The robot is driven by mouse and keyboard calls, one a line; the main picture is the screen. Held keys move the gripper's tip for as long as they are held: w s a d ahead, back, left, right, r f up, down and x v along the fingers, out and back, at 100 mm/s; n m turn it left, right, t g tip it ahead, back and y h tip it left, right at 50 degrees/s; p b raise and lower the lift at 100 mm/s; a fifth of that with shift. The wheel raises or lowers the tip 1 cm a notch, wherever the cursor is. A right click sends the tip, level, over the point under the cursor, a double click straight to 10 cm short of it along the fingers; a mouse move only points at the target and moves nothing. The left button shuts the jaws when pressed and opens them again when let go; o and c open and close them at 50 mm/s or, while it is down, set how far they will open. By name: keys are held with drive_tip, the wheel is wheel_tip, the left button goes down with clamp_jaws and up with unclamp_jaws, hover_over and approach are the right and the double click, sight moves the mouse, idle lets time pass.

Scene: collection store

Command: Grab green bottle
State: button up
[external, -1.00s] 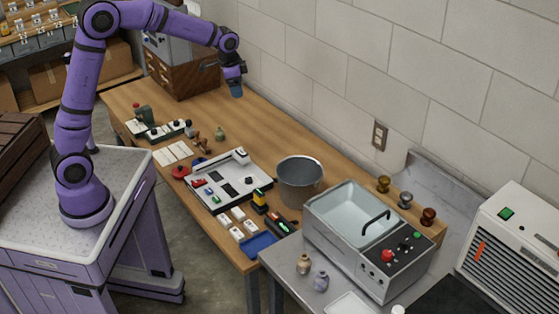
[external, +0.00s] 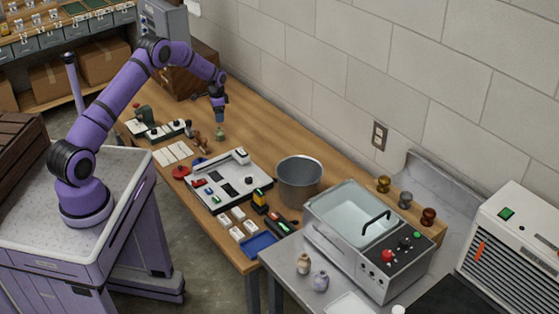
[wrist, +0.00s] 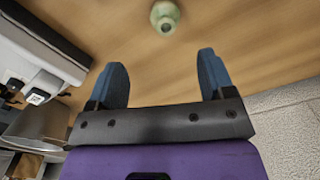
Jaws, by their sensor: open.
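A small green bottle (external: 220,134) stands upright on the wooden table, towards its far part. In the wrist view the bottle (wrist: 165,17) shows from above at the top middle, with its dark mouth visible. My gripper (external: 220,118) is just above the bottle in the external view. In the wrist view my gripper (wrist: 165,75) has its two blue fingers spread apart with only bare table between them. The bottle lies beyond the fingertips, roughly in line with the gap, and is not touched.
A white tray with small parts (external: 232,182) and a metal bucket (external: 299,181) stand nearer the camera. A brown figure (external: 197,138) and a board with black knobs (external: 165,131) are left of the bottle. The wall (external: 300,75) runs behind; bare table lies right of the bottle.

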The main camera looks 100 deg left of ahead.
sight(219, 128)
drive_tip(key=shift+s+a+f, duration=0.15)
drive_tip(key=shift+s+f, duration=0.15)
drive_tip(key=shift+f, duration=0.45)
drive_tip(key=f, duration=1)
drive_tip(key=shift+a, duration=0.2)
drive_tip(key=c, duration=1)
drive_tip(key=shift+c, duration=0.2)
drive_tip(key=shift+r, duration=0.15)
